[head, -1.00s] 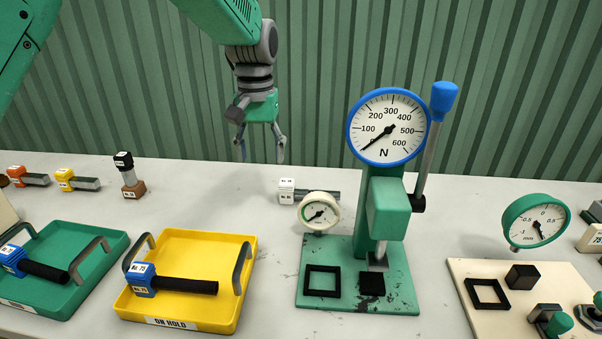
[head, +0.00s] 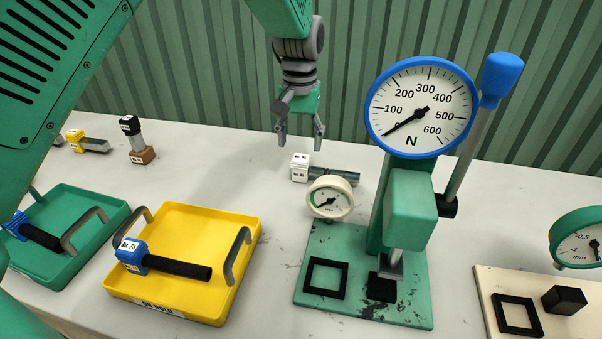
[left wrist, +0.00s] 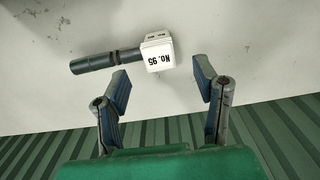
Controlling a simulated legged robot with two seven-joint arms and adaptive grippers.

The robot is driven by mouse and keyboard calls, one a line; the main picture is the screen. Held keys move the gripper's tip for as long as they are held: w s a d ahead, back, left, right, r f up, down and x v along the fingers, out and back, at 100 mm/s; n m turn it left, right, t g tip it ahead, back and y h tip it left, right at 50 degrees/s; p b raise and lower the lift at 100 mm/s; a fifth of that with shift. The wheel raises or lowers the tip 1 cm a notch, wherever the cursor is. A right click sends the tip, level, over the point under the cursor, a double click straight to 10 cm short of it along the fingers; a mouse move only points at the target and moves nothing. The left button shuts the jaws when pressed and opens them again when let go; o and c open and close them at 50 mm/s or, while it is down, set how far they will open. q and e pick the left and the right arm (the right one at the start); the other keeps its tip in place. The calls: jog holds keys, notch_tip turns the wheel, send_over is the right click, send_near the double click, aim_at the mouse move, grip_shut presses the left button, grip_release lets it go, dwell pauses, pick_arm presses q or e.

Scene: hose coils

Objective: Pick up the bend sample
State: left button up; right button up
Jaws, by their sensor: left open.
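A sample with a white block labelled No. 95 and a dark grey rod (head: 336,176) lies on the table behind the force gauge stand; it also shows in the left wrist view (left wrist: 157,52). My left gripper (head: 300,146) is open and empty, just above and behind this sample in the head view. In the left wrist view its fingers (left wrist: 162,83) are spread, with the white block beyond the gap and the rod pointing left. Another sample, a blue block with a black rod (head: 180,266), lies in the yellow tray (head: 222,215). My right gripper is not in view.
The green gauge stand (head: 418,300) has a tall lever (head: 470,150) and a small dial (head: 330,199) close to the white-block sample. A green tray (head: 90,200) is at left. Upright and lying samples (head: 137,140) stand at back left. A corrugated wall is behind.

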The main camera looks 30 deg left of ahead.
aim_at(303, 157)
pick_arm(q)
jog(key=shift+d+f, duration=0.15)
jog(key=shift+d, duration=0.1)
jog(key=shift+s+d+f, duration=0.1)
jog(key=shift+d+f, duration=0.1)
jog(key=shift+f, duration=0.1)
jog(key=f, duration=0.3)
jog(key=shift+w+a+f, duration=0.2)
jog(key=shift+a+f, duration=0.1)
jog(key=shift+f, duration=0.1)
jog(key=shift+a+f, duration=0.2)
jog(key=shift+f, duration=0.1)
jog(key=shift+a, duration=0.2)
jog(key=shift+s+d, duration=0.1)
jog(key=shift+d, duration=0.15)
jog(key=c, duration=1.2)
jog(key=shift+d+r, duration=0.1)
jog(key=shift+d, duration=0.2)
grip_shut()
